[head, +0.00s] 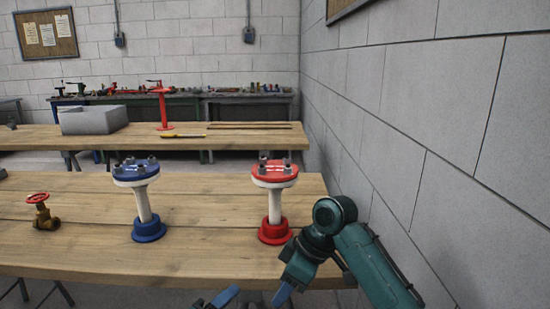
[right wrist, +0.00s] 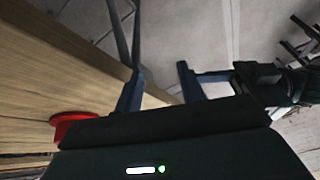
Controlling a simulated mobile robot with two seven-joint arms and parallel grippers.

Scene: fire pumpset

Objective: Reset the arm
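My right arm comes in from the lower right in the head view, bent at the front edge of the near table. My right gripper (head: 254,296) is low at the bottom edge, with its blue-grey fingertips apart. In the right wrist view the gripper (right wrist: 160,88) is open with nothing between its fingers, beside the wooden table edge. A red flanged pipe stand (head: 275,203) stands upright on the table just behind the right arm. Its red base (right wrist: 72,124) seems to show at the left of the wrist view. My left gripper is not in view.
A blue flanged stand (head: 144,205) and a brass valve with red handwheel (head: 42,212) stand on the near table (head: 85,250). A grey block wall (head: 430,110) is close on the right. A second table (head: 360,134) behind holds a grey box (head: 93,120) and a red stand (head: 163,105).

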